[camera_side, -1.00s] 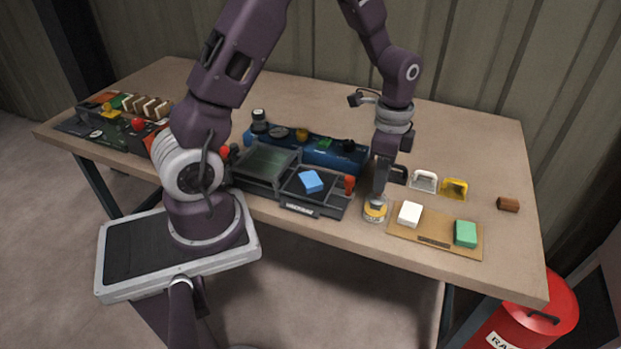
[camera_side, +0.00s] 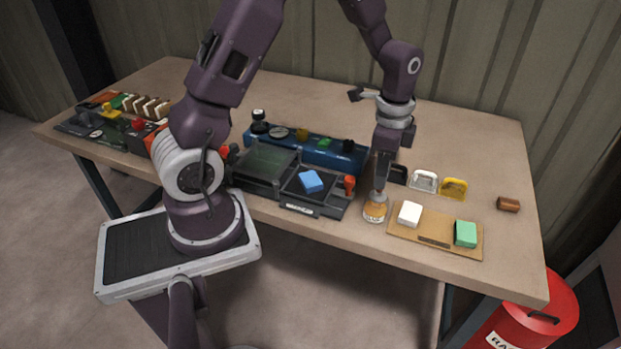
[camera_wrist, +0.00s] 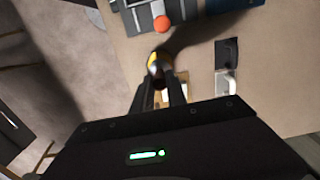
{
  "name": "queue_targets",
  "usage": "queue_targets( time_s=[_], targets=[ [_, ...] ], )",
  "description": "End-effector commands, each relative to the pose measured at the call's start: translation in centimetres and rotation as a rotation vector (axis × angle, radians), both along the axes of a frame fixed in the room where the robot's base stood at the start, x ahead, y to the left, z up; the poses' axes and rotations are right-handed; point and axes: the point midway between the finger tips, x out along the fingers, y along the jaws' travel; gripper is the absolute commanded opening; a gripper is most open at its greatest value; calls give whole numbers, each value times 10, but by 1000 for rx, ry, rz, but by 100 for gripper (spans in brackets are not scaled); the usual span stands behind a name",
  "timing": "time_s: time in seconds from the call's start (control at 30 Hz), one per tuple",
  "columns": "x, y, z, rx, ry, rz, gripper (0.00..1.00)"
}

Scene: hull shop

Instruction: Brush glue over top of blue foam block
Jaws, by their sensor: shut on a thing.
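The blue foam block (camera_side: 311,181) lies at an angle on a dark tray (camera_side: 327,207) in the side view, with its top facing up. The amber glue jar (camera_side: 375,209) with a pale label stands near the table's front edge, right of the tray. My gripper (camera_side: 380,188) is directly above the jar, shut on a slim thing that looks like the glue brush. Its lower end meets the jar's mouth; I cannot tell how deep it sits. In the wrist view the jar (camera_wrist: 159,66) shows just beyond my gripper's fingertips (camera_wrist: 161,84).
A red-topped post (camera_side: 349,183) stands between the block and jar. Right of the jar, a brown board (camera_side: 434,240) holds white (camera_side: 409,213) and green (camera_side: 465,233) blocks. Behind are a white-framed piece (camera_side: 424,181), a yellow one (camera_side: 454,188) and a blue rack (camera_side: 315,150).

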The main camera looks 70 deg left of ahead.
Motion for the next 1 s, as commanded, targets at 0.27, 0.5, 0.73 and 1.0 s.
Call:
queue_targets(
  time_s=[0.27,0.5,0.73,1.0],
  targets=[
    [1,0,30,1,-4,0,0],
    [0,0,53,1,-2,0,0],
    [0,0,59,0,0,0,0],
    [0,0,59,0,0,0,0]
  ],
)
